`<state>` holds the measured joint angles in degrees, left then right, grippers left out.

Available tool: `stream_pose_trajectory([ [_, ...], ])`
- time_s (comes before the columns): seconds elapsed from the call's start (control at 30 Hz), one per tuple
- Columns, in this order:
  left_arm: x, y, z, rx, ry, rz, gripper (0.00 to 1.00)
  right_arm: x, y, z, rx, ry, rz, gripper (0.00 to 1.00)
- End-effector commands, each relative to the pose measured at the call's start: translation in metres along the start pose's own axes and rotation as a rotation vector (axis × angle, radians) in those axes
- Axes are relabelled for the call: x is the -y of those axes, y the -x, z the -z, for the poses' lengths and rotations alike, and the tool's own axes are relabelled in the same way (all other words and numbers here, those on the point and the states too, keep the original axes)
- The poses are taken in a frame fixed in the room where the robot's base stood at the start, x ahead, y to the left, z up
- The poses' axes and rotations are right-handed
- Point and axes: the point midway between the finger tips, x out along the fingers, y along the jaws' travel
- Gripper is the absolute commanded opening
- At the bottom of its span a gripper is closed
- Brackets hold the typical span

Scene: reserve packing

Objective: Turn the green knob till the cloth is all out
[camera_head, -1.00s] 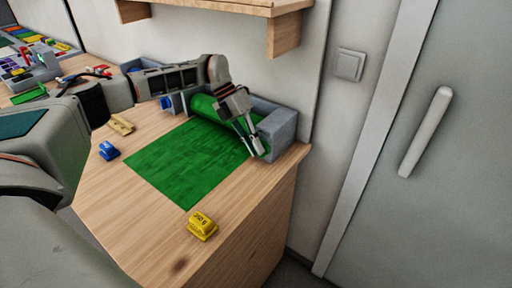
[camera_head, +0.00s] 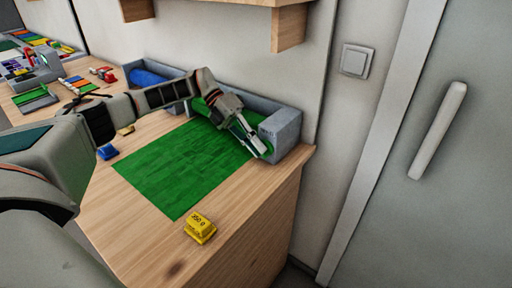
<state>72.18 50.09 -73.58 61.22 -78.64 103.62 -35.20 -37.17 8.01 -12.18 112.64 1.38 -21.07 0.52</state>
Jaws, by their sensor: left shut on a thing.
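The green cloth (camera_head: 181,165) lies flat on the wooden worktop and runs back to a grey holder (camera_head: 284,128) near the wall. The part of the green roll in the holder is mostly hidden behind my left arm. My left gripper (camera_head: 259,147) reaches down at the right front end of the holder. Its fingers are shut on the green knob (camera_head: 268,150), of which only a small green bit shows beside the fingertips. My right gripper is not in view.
A yellow weight (camera_head: 200,228) stands near the worktop's front edge, a blue one (camera_head: 107,152) left of the cloth, and a tan one (camera_head: 126,130) behind it. A blue roll (camera_head: 150,77) sits in another holder at the back. A shelf hangs above; a door is right.

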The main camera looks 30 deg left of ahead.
Motion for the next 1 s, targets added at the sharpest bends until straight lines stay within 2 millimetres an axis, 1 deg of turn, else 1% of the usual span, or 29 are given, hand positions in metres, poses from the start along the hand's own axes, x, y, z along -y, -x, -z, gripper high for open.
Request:
stream_pose_trajectory([
  [0.13,0.001,0.0,0.0,-0.001,0.0,0.0,0.0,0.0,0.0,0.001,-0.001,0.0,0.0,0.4],
  [0.17,0.001,0.0,0.0,-0.001,0.0,0.0,0.16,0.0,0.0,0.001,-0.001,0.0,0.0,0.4],
  [0.2,0.001,0.0,0.0,-0.001,0.0,0.0,0.27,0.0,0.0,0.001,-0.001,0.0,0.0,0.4],
  [0.23,0.001,0.0,0.0,-0.001,0.0,0.0,0.28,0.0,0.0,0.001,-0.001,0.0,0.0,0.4],
  [0.53,0.0,0.0,0.0,-0.001,0.0,0.0,0.28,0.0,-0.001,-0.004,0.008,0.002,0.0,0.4],
  [0.67,0.0,0.007,-0.001,0.001,0.0,-0.002,0.28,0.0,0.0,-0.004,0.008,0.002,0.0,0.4],
  [0.77,0.0,0.02,-0.001,0.003,0.001,-0.002,0.28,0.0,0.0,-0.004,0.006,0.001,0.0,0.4],
  [1.0,0.001,0.071,-0.001,0.004,0.002,-0.002,0.28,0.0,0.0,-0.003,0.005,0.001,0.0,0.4],
])
